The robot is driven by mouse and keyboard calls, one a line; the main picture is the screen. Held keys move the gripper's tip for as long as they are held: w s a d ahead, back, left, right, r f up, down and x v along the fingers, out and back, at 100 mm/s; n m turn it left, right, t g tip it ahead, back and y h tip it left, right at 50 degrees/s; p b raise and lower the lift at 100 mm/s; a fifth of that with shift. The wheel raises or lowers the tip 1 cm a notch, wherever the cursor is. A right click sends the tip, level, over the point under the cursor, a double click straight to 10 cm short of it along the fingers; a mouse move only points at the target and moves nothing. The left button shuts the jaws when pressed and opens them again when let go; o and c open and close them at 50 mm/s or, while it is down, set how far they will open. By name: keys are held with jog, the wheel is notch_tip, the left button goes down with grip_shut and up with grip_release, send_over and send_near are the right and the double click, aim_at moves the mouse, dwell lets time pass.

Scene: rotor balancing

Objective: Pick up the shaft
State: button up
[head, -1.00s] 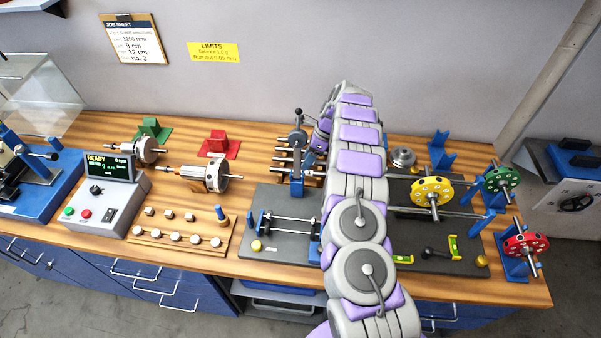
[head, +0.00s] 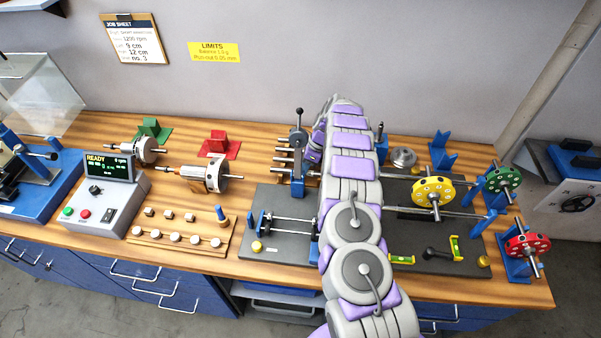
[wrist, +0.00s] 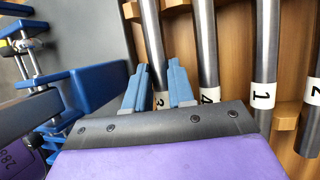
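Several grey metal shafts lie side by side in the wrist view, with white number bands: shaft 3 (wrist: 152,35), shaft 4 (wrist: 204,45), shaft 1 (wrist: 267,45) and shaft 2 (wrist: 314,95) at the right edge. They lie over a wooden rack (wrist: 235,50). My gripper (wrist: 159,66) has its two blue fingers apart, with shaft 3 seen between them. Whether the fingers touch it cannot be told. In the head view, shaft ends (head: 282,160) stick out left of my arm, which hides my gripper. The job sheet (head: 133,42) reads no. 3.
A blue upright fixture (head: 298,172) stands near the shaft ends, and a blue block (wrist: 95,88) is close left of my fingers. A grey plate (head: 275,205) carries fixtures. Yellow (head: 432,192), green (head: 502,180) and red (head: 527,246) discs stand at the right.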

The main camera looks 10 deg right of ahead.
grip_shut()
jog(key=shift+w+r, duration=0.15)
jog(key=shift+r, duration=0.3)
notch_tip(320, 180, up, 3)
jog(key=shift+r+p, duration=0.1)
jog(key=shift+p, duration=0.25)
jog(key=s+d, duration=0.2)
jog(key=d, duration=0.6)
jog(key=s+d, duration=0.3)
jog(key=d, duration=0.6)
jog(key=shift+s+d+f+p, duration=0.15)
jog(key=shift+s+f+p, duration=0.1)
jog(key=shift+s+p, duration=0.15)
